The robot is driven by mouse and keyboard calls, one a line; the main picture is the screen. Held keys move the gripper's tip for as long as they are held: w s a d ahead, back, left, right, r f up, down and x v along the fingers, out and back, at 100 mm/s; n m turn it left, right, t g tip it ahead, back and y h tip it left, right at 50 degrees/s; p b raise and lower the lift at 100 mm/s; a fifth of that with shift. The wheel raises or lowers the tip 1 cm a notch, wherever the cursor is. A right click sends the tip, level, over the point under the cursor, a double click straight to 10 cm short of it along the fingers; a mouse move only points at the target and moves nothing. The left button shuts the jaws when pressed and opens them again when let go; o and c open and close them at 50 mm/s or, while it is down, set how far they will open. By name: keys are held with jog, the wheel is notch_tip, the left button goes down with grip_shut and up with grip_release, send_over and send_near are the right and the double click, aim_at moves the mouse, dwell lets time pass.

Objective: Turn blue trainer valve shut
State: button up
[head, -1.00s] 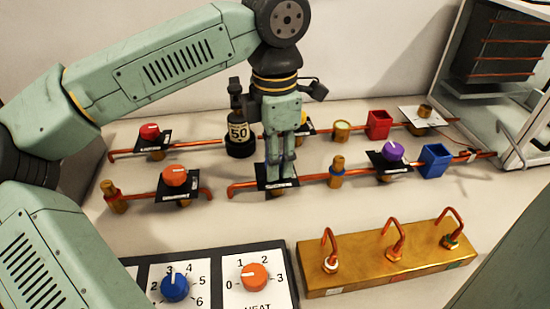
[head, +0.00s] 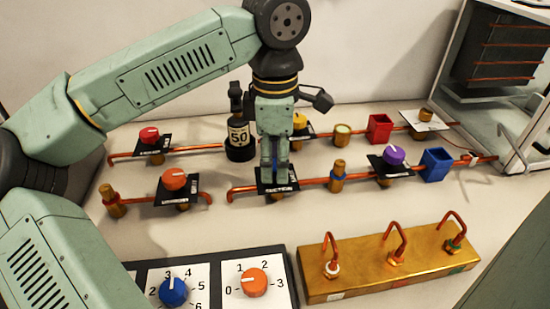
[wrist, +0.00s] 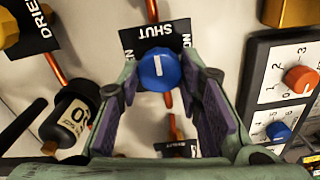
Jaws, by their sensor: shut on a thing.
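The blue trainer valve is a round blue knob (wrist: 160,70) on a black plate (head: 289,186) on a copper pipe in the middle of the bench. My gripper (head: 274,170) points down over it and hides most of the knob in the head view. In the wrist view the purple-padded fingers (wrist: 163,78) stand on either side of the knob, shut on it. The knob's white mark lies upright in that view, in line with the plate's word SHUT (wrist: 162,31). Other words on the plate are partly hidden.
A black bottle marked 50 (head: 238,133) stands just left of my gripper. Red (head: 149,134), orange (head: 174,179), yellow (head: 300,120) and purple (head: 393,155) knobs sit on nearby pipes. A brass block (head: 400,268) and a dial panel (head: 225,270) lie in front.

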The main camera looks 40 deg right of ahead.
aim_at(276, 165)
jog(key=o, duration=1.2)
jog(key=shift+c, duration=0.2)
notch_tip(276, 165, up, 12)
jog(key=shift+s, duration=0.1)
